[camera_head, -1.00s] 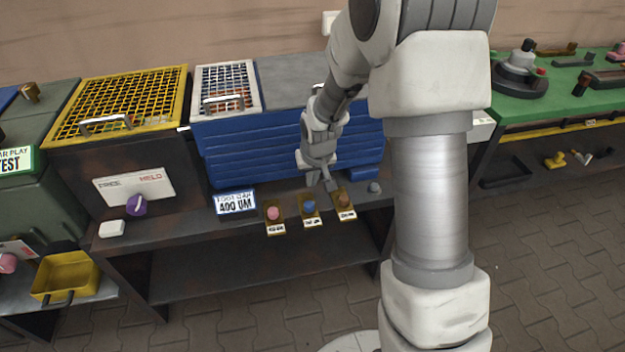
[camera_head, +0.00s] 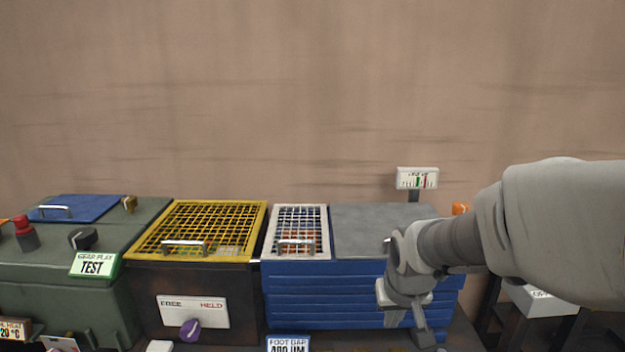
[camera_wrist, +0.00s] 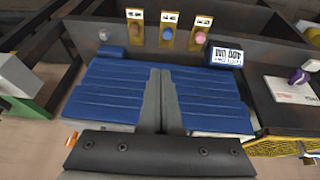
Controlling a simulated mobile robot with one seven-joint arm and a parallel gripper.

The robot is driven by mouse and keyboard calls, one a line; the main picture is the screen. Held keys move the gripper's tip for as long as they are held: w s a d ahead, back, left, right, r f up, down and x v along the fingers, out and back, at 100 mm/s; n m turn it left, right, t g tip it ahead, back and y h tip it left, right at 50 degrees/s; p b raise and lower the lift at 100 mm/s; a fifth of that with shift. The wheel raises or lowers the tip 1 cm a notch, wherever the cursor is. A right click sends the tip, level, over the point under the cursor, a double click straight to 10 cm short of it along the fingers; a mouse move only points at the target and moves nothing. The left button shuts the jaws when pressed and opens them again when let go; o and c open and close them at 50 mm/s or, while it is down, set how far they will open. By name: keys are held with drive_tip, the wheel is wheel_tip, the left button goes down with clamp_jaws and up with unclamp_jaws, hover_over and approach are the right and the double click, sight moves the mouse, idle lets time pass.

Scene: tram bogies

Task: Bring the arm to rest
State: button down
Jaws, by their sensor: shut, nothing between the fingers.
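My arm reaches in from the right in the head view, in front of the right part of the blue ribbed cabinet (camera_head: 325,298). My gripper (camera_head: 424,338) points down and is shut and empty. It hangs just in front of the cabinet, apart from it as far as I can tell. In the wrist view the two grey fingers of my gripper (camera_wrist: 161,72) lie together over the blue cabinet (camera_wrist: 110,93).
In the wrist view, a pink button (camera_wrist: 200,38), a blue button (camera_wrist: 167,33) and a brown button (camera_wrist: 135,29) sit on the bench ledge. A yellow grille (camera_head: 200,228) and a green machine (camera_head: 60,265) stand left. The wall above is clear.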

drive_tip(key=s+r+t, duration=0.1)
drive_tip(key=s+r, duration=0.3)
drive_tip(key=s, duration=0.5)
drive_tip(key=s+r, duration=0.5)
drive_tip(key=s, duration=0.4)
wheel_tip(320, 180, up, 16)
drive_tip(key=p, duration=1.6)
drive_tip(key=shift+a, duration=0.25)
drive_tip(key=shift+d+f, duration=0.15)
